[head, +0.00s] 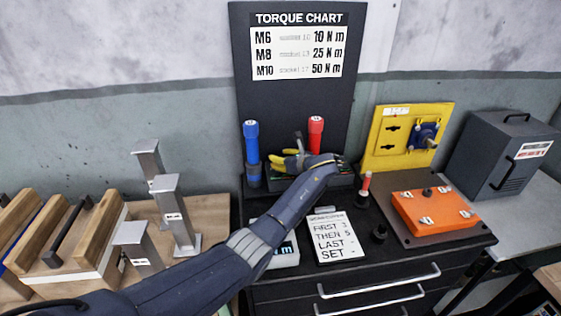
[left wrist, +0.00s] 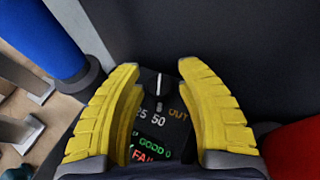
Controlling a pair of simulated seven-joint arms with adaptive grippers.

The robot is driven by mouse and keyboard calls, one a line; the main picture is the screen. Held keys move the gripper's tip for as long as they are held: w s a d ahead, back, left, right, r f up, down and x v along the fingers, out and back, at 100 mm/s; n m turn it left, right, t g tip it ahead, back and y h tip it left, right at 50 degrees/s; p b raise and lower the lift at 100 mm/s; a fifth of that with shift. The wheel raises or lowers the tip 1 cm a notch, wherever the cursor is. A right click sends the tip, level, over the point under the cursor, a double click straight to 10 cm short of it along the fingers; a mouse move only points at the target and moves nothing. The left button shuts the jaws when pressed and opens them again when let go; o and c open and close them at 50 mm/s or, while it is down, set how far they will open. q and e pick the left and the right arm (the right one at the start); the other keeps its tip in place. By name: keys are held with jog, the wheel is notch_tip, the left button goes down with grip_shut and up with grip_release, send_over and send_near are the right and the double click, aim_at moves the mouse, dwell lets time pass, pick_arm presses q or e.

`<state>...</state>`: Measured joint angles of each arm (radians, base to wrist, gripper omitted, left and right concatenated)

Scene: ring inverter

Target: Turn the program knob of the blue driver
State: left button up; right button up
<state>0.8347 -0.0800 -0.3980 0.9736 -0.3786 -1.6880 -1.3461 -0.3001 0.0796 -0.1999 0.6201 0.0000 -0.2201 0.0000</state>
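The blue driver (head: 252,150) stands upright at the back of the black cabinet; its lower part shows at the upper left of the left wrist view (left wrist: 45,40). A dark knob (left wrist: 160,84) with a white pointer line sits on a black panel marked 25, 50 and OUT. Below it are a green GOOD and a red FAIL. My left gripper (left wrist: 158,72) has its yellow fingers apart, one on each side of the knob; I cannot tell whether they touch it. In the head view the gripper (head: 288,160) hides the knob. My right gripper is out of view.
The red driver (head: 315,138) stands close right of my gripper. A torque chart (head: 297,50) is behind. Metal posts (head: 172,215) stand left.

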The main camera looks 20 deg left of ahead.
pick_arm(q)
jog(key=shift+o, duration=0.9)
jog(key=shift+f, duration=0.25)
jog(key=shift+s, duration=0.1)
jog(key=shift+s+d, duration=0.1)
jog(key=shift+d, duration=0.05)
jog(key=v, duration=1.1)
jog(key=shift+d+r, duration=0.15)
jog(key=shift+d, duration=0.05)
